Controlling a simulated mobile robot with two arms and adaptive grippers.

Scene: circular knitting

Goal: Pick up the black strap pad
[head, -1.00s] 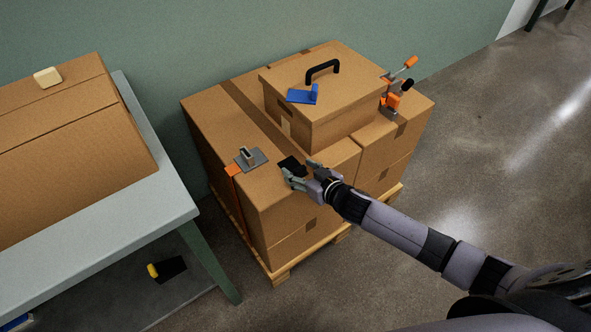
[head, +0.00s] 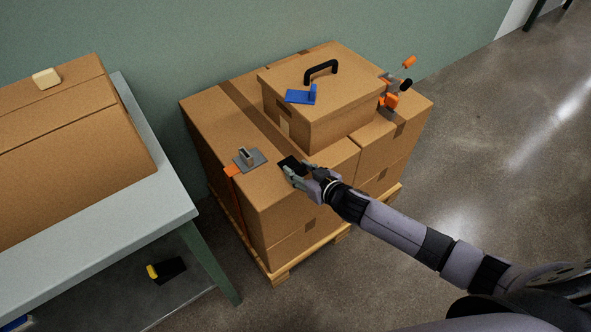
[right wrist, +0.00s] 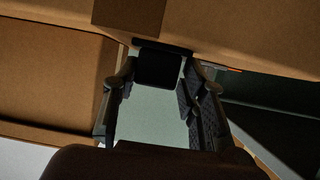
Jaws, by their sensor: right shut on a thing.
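The black strap pad (head: 289,161) lies at the top front edge of the stacked cartons. It also shows in the right wrist view as a dark block (right wrist: 158,67) between the finger tips. My right gripper (head: 294,170) is shut on the pad, one finger on each side of it in the right wrist view (right wrist: 157,85). The pad still appears to be at the carton's edge; I cannot tell whether it touches the cardboard. The fingers hide part of it in the head view. My left gripper is not in view.
The cartons (head: 280,210) stand on a wooden pallet (head: 281,274). A grey buckle plate (head: 250,160) with an orange strap (head: 238,205) lies left of the pad. A smaller box (head: 335,125) sits behind. A table (head: 150,210) stands at left.

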